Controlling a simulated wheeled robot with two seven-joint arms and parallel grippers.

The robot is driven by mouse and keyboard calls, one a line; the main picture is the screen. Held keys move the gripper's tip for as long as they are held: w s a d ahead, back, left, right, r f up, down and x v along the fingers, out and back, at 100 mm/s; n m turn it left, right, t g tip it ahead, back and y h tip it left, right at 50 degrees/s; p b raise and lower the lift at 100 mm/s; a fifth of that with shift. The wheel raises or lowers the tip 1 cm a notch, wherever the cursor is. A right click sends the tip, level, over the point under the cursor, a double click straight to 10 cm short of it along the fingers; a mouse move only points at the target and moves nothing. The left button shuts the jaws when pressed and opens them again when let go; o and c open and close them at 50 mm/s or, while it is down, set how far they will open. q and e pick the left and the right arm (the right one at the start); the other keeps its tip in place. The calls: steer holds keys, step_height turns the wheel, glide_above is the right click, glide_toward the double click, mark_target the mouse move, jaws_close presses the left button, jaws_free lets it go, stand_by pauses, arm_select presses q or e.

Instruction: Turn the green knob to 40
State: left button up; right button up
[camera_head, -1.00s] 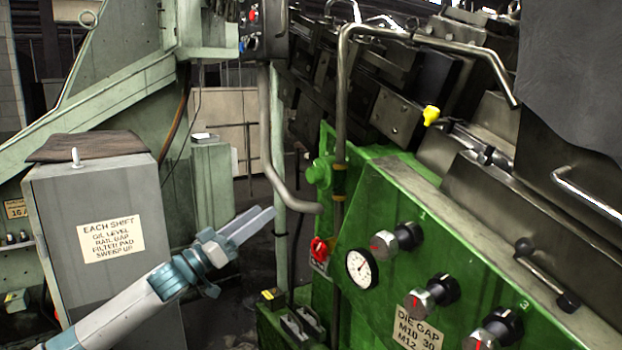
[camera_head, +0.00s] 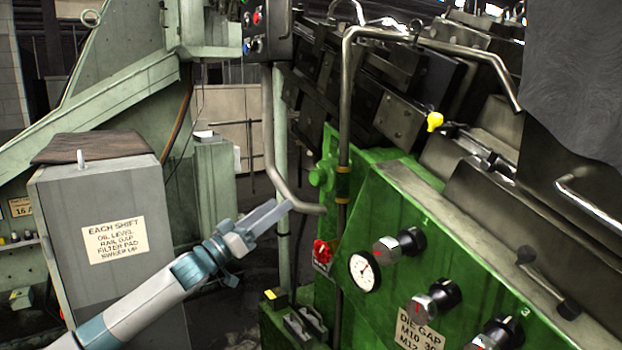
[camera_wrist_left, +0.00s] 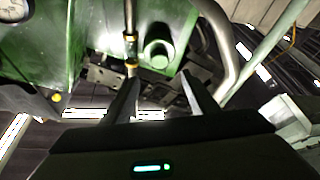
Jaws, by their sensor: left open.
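A round green knob-like fitting (camera_head: 322,174) sticks out at the left end of the green machine; it also shows in the left wrist view (camera_wrist_left: 156,53). I cannot tell whether it is the task's knob, and I read no scale on it. Silver-and-black knobs with red marks, including the upper one (camera_head: 399,245), sit on the green front panel. A white dial gauge (camera_head: 364,271) is left of them. My left gripper (camera_head: 281,205) is open and empty, in front of the bent pipe, below and left of the green fitting. In the wrist view its fingers (camera_wrist_left: 159,78) point toward the fitting, apart from it.
A bent grey pipe (camera_head: 270,150) and a vertical pipe with yellow bands (camera_head: 343,190) stand near the fitting. A red valve handle (camera_head: 322,253) is below. A grey cabinet (camera_head: 110,200) stands left. A dark grey sheet-like surface (camera_head: 575,80) is upper right.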

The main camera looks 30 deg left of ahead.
mark_target(313, 179)
arm_select(q)
steer(key=p+x, duration=0.5)
steer(key=x, duration=0.7)
steer(key=shift+w+d+r, duration=0.1)
steer(key=shift+w+d, duration=0.05)
steer(key=shift+w, duration=0.3)
arm_select(e)
steer(key=shift+s+d+r, duration=0.1)
steer(key=shift+s+r, duration=0.05)
steer(key=shift+r, duration=0.75)
steer(key=shift+s+d+r, duration=0.1)
steer(key=shift+s+r, duration=0.1)
steer(key=shift+r, duration=0.75)
steer(key=shift+s+d+r, duration=0.1)
steer(key=shift+s+r, duration=0.05)
steer(key=shift+r, duration=0.75)
arm_select(q)
steer(key=c, duration=1.1)
steer(key=shift+o, duration=0.2)
